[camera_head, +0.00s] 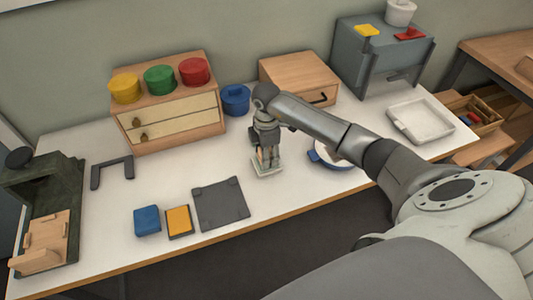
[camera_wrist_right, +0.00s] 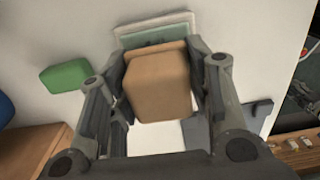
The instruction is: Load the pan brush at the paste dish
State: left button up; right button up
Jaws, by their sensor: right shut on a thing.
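My right gripper (camera_head: 267,165) is shut on a tan wooden block (camera_wrist_right: 158,85), which I take to be the pan brush's back. The block fills the space between the fingers in the right wrist view (camera_wrist_right: 160,95). Its underside and any bristles are hidden. A shallow square dish with a pale rim and light green inside, apparently the paste dish (camera_wrist_right: 155,27), shows just beyond the block. In the head view the pale dish (camera_head: 267,172) lies under the fingertips. I cannot tell whether the brush touches the paste. My left gripper is not in view.
A dark grey mat (camera_head: 220,203), an orange-topped pad (camera_head: 179,221) and a blue block (camera_head: 147,220) lie left of the gripper. A blue-rimmed round dish (camera_head: 326,161) is partly behind my arm. A blue pot (camera_head: 236,100) and wooden drawers (camera_head: 171,126) stand behind.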

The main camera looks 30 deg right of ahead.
jog(key=shift+r+p, duration=2.9)
jog(key=shift+r, duration=0.65)
jog(key=shift+f, duration=0.1)
